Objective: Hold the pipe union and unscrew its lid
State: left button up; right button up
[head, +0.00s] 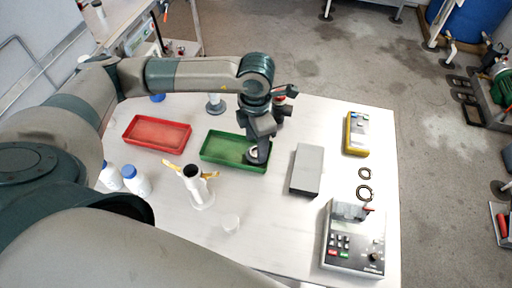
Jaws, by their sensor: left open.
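My left gripper (262,150) points down over the right end of the green tray (222,160). It is open. A small pale ring-like part (253,153) shows at its fingertips, partly hidden by them; I cannot tell whether they touch it. A pale upright cylinder with yellow wing-like handles (199,190), which looks like the pipe union, stands on the table to the lower left of the gripper, apart from it. Its top looks dark and open. My right gripper is not in view.
A red tray (157,133) lies left of the green one. A grey box (307,169), a yellow meter (356,134), two dark rings (364,183) and a control box (353,240) are on the right. White bottles (135,180) stand at left.

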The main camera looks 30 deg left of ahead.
aim_at(256, 151)
pick_arm(q)
notch_tip(256, 151, up, 10)
jog(key=b, duration=0.2)
jog(key=shift+f+b, duration=0.25)
jog(key=shift+b, duration=0.15)
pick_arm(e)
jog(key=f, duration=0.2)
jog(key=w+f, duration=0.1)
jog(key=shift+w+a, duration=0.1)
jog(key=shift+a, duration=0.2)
pick_arm(q)
jog(key=shift+a, duration=0.15)
